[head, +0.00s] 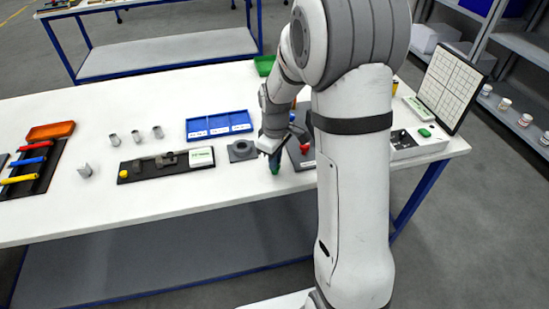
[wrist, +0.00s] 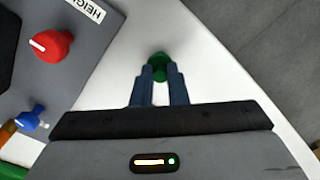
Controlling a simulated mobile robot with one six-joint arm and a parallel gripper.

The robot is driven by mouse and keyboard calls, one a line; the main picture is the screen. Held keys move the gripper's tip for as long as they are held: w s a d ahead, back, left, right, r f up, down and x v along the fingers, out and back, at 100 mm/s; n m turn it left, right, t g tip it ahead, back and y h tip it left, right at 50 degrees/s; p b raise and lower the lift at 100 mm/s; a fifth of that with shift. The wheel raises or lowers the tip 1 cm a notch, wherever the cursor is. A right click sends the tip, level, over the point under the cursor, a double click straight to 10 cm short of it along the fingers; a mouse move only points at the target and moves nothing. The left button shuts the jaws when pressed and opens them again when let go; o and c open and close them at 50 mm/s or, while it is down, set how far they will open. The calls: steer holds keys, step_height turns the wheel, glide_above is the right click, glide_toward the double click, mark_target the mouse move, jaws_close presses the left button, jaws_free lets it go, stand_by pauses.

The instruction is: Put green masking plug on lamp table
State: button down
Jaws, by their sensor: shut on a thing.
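The green masking plug (wrist: 157,62) is between the fingertips of my gripper (wrist: 158,80), which is shut on it. In the head view the plug (head: 275,169) shows as a small green piece below the blue-grey fingers of my gripper (head: 274,158), over the front edge area of a long white table (head: 150,205). I cannot tell whether the plug touches the table top. No lamp is plainly seen, so I cannot tell which table is the lamp table.
A grey fixture with a red knob (wrist: 52,45) and a blue knob (wrist: 30,121) lies left of my gripper. A ring block (head: 241,149), blue tray (head: 219,125), black board (head: 140,173) and grid panel (head: 452,85) stand on the white table. Another table (head: 165,53) stands behind.

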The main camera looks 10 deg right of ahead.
steer(key=shift+f, duration=0.2)
steer(key=c, duration=1.4)
jaws_free()
steer(key=shift+r, duration=0.1)
steer(key=shift+c, duration=0.2)
step_height(320, 180, up, 11)
steer(key=s+r+m+t, duration=0.2)
steer(key=s+m, duration=0.7)
steer(key=s, duration=1.1)
steer(key=shift+s+r+t, duration=0.35)
steer(key=shift+r+t, duration=0.05)
steer(key=shift+r, duration=0.45)
